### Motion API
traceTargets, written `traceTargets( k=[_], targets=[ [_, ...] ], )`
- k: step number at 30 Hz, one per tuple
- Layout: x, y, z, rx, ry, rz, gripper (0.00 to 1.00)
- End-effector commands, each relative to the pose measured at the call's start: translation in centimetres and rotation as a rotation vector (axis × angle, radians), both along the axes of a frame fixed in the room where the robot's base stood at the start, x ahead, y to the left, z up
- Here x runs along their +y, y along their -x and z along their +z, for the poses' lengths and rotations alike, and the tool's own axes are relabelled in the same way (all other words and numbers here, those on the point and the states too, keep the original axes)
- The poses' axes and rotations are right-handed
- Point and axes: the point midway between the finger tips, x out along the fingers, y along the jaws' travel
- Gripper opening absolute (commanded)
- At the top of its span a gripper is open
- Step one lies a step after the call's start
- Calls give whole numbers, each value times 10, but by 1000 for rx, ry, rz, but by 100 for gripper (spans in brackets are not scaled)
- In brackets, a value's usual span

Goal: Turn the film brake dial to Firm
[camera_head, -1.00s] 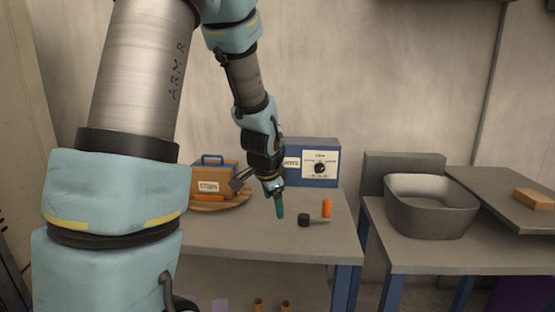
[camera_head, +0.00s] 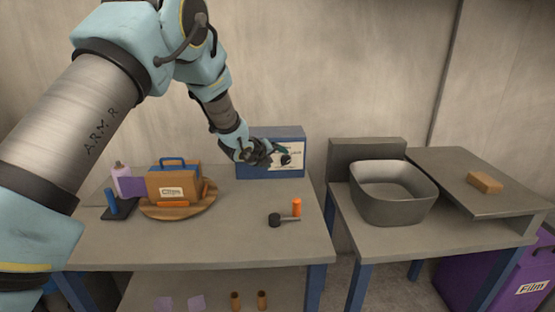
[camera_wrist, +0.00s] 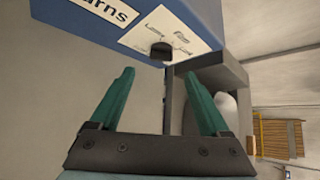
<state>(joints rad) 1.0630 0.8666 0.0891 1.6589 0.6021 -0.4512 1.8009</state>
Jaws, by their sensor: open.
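A blue box (camera_head: 255,171) stands at the back of the left table against the wall. Its front has a white panel with a black dial (camera_head: 286,160). In the wrist view the dial (camera_wrist: 161,50) shows dark against its white label, above and between the fingers. The label's small print and the dial's setting are too small to read. My gripper (camera_head: 278,153) is in front of the box, close to the dial. Its two teal fingers (camera_wrist: 160,95) are apart with nothing between them. In the head view the fingers partly cover the panel.
An orange cylinder (camera_head: 297,207) and a black round piece with a handle (camera_head: 275,220) lie on the table front. A round wooden board (camera_head: 178,212) holds a brown device. A grey basin (camera_head: 393,193) stands right. The table's middle is clear.

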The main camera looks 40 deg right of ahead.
Motion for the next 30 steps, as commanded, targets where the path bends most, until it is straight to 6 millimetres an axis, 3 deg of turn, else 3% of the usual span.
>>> traceTargets(
  k=[12, 26, 30],
  targets=[
    [-53, -18, -34, 2, 0, 2, 80],
    [-62, -21, -43, 3, -1, 3, 80],
    [-62, -21, -43, 3, -1, 3, 68]
  ],
)
